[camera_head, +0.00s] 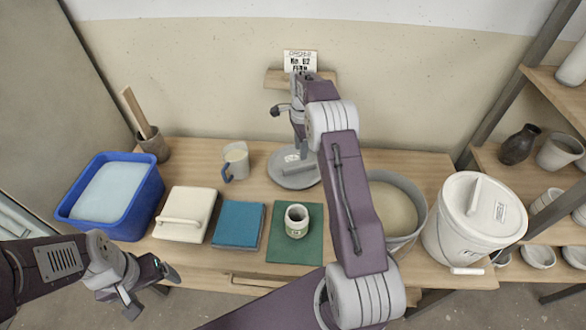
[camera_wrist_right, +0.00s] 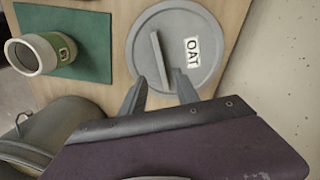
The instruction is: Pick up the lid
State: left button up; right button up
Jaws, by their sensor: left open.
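The round grey lid (camera_head: 290,180) lies flat on the table, partly behind my right arm in the head view. In the right wrist view the lid (camera_wrist_right: 200,75) shows a raised bar handle (camera_wrist_right: 157,60) and a white label reading "OAT". My right gripper (camera_wrist_right: 160,92) is open, its two fingers apart at the lid's near edge, by the near end of the handle; I cannot tell whether they touch. An uncovered grey bucket (camera_head: 416,191) of beige glaze stands to the right, partly hidden by my arm. My left gripper (camera_head: 150,287) is open and empty at the table's front left.
A lidded white bucket (camera_head: 450,232) stands at the right end. A small cup (camera_head: 297,221) stands on a green mat (camera_head: 312,250). A mug (camera_head: 236,160) is left of the lid. Shelves are at right.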

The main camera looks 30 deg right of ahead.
aim_at(300, 166)
notch_tip(300, 166, down, 3)
jog(key=shift+w+f+b, duration=0.1)
jog(key=shift+b, duration=0.2)
jog(key=shift+f, duration=0.3)
notch_tip(300, 166, down, 5)
jog(key=shift+a+r+b, duration=0.1)
jog(key=shift+b, duration=0.35)
jog(key=shift+f, duration=0.35)
grip_shut()
